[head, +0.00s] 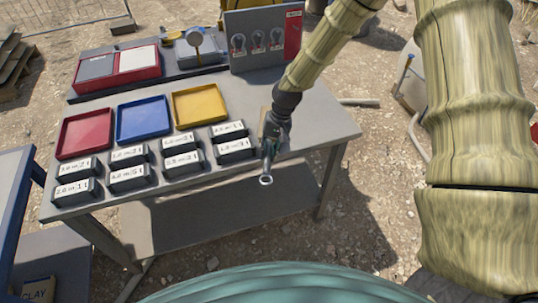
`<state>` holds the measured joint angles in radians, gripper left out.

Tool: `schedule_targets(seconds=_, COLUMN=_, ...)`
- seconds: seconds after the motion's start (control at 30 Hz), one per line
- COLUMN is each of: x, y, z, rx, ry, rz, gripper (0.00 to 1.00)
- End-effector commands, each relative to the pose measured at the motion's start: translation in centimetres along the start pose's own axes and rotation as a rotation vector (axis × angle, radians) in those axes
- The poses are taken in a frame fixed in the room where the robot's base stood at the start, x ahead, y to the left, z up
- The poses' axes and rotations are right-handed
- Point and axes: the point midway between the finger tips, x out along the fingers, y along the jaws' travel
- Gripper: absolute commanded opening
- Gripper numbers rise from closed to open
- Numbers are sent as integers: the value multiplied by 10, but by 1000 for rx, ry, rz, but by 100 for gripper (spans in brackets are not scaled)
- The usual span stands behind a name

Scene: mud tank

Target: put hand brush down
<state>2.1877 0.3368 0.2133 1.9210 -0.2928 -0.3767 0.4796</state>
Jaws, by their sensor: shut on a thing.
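My gripper (271,138) is at the right part of the grey table (305,133), just right of the small labelled boxes. It is shut on the hand brush (266,166), of which a slim grey length with a round pale end shows, pointing toward the camera past the table's front edge. The rest of the brush, with any bristles, is hidden by the gripper and arm. I cannot tell whether the brush touches the tabletop.
Several labelled boxes (235,148) stand in two rows. Behind them are a red tray (86,128), a blue tray (144,120) and a yellow tray (199,105). A grey panel (262,40) stands at the back. The tabletop's right end is bare.

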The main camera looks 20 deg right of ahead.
Motion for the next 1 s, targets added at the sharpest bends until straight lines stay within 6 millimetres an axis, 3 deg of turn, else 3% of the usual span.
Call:
schedule_targets(seconds=0.4, x=30, y=8, z=-4, rx=0, ry=0, rz=0, gripper=0)
schedule_targets(seconds=0.77, x=34, y=9, z=-4, rx=0, ry=0, rz=0, gripper=0)
schedule_targets(seconds=0.8, x=33, y=9, z=-4, rx=0, ry=0, rz=0, gripper=25)
schedule_targets(seconds=0.9, x=33, y=9, z=-4, rx=0, ry=0, rz=0, gripper=41)
schedule_targets(seconds=1.0, x=33, y=9, z=-4, rx=0, ry=0, rz=0, gripper=41)
